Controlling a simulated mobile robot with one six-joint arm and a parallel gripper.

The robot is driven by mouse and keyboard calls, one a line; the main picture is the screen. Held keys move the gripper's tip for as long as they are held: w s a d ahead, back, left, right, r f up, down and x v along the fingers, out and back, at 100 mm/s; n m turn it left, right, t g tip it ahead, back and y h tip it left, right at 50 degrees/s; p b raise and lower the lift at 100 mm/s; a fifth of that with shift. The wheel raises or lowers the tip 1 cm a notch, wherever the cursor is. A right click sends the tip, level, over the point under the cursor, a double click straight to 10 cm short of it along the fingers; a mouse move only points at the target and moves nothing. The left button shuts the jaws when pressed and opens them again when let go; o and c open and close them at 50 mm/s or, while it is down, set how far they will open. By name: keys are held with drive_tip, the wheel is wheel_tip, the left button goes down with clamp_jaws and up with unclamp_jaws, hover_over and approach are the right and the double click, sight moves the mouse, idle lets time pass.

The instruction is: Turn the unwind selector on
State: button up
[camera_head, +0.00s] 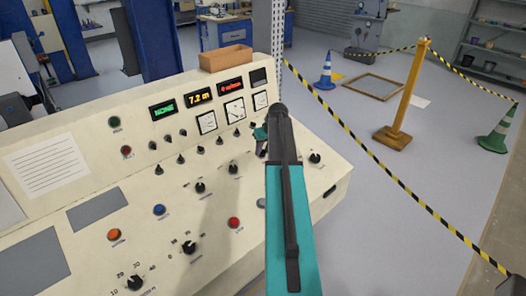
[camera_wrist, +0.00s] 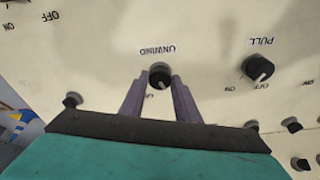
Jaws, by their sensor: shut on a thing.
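The unwind selector (camera_wrist: 160,73) is a round black knob on the cream panel, below the upside-down UNWIND label in the wrist view. My gripper (camera_wrist: 159,84) has its two grey fingers on either side of this knob and is shut on it. Lettering below the knob is partly covered by the fingers, and I cannot surely read the knob's position. In the head view my teal arm hides the knob, and only a bit of my gripper (camera_head: 261,133) shows at the right part of the console.
The PULL knob (camera_wrist: 258,68) stands to the right of the unwind selector, with more small knobs (camera_wrist: 291,124) lower right. The console (camera_head: 75,205) carries several buttons, knobs and gauges. A cardboard-coloured box (camera_head: 226,58) sits on its top. Striped tape (camera_head: 374,153) crosses the floor at right.

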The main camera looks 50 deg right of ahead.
drive_tip(key=m+b, duration=0.1)
drive_tip(key=m, duration=0.1)
drive_tip(key=m+b, duration=0.1)
drive_tip(key=m, duration=0.2)
drive_tip(key=shift+g+h, duration=0.3)
drive_tip(key=shift+h, duration=0.1)
drive_tip(key=m, duration=0.3)
drive_tip(key=m+b, duration=0.1)
drive_tip(key=m, duration=0.1)
drive_tip(key=shift+w+a+r+m+g, duration=0.1)
drive_tip(key=shift+w+m+g, duration=0.05)
drive_tip(key=shift+m+g, duration=0.2)
drive_tip(key=shift+m, duration=0.25)
drive_tip(key=o, duration=1)
drive_tip(key=shift+o, duration=0.2)
drive_tip(key=shift+r, duration=0.1)
drive_tip(key=b+v, duration=0.3)
drive_tip(key=v, duration=1)
drive_tip(key=shift+a+r+b, duration=0.2)
drive_tip(key=shift+a+b, duration=0.1)
drive_tip(key=shift+b, duration=0.05)
